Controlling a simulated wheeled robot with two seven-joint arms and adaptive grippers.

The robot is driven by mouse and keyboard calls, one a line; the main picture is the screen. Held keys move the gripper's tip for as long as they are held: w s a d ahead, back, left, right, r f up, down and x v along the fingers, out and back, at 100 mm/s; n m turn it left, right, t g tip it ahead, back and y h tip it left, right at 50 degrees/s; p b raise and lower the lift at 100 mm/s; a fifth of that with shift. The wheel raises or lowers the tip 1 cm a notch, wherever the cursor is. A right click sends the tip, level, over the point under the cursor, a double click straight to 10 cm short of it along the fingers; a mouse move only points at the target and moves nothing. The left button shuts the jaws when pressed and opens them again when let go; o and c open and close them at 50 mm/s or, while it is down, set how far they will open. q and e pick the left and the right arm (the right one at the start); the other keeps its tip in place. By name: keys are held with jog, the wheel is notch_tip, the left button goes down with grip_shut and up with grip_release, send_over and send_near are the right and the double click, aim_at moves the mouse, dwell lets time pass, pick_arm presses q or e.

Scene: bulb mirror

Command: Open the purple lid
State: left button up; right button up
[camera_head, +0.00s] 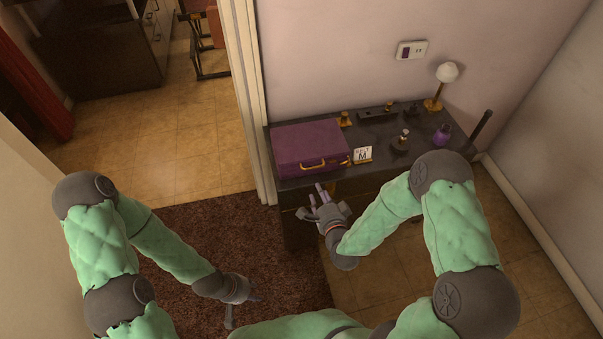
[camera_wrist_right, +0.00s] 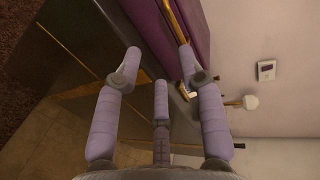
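A purple case (camera_head: 310,146) with a flat purple lid lies shut on the left end of the dark desk. A gold handle (camera_head: 312,165) is on its front side. In the right wrist view the purple case (camera_wrist_right: 188,28) fills the top, just beyond the fingertips. My right gripper (camera_head: 312,197) is open and empty, in front of and slightly below the case, apart from it in the head view. Its spread fingers (camera_wrist_right: 160,65) show in the wrist view. My left gripper (camera_head: 245,309) is low over the brown rug, fingers spread and empty.
The dark desk (camera_head: 376,138) also holds a white card (camera_head: 362,155) marked M, a purple bottle (camera_head: 443,134), a small lamp (camera_head: 446,76) and several small items. A door frame (camera_head: 246,90) stands left of the desk. The brown rug (camera_head: 225,228) is clear.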

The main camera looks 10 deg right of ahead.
jog(key=shift+m+t, duration=0.3)
jog(key=shift+m, duration=0.1)
jog(key=b+x, duration=0.1)
jog(key=x, duration=0.2)
jog(key=b+x, duration=0.1)
jog(key=x, duration=0.3)
jog(key=r+b+x, duration=0.1)
jog(key=x, duration=0.2)
jog(key=shift+w+f, duration=0.1)
jog(key=shift+w, duration=0.35)
grip_shut()
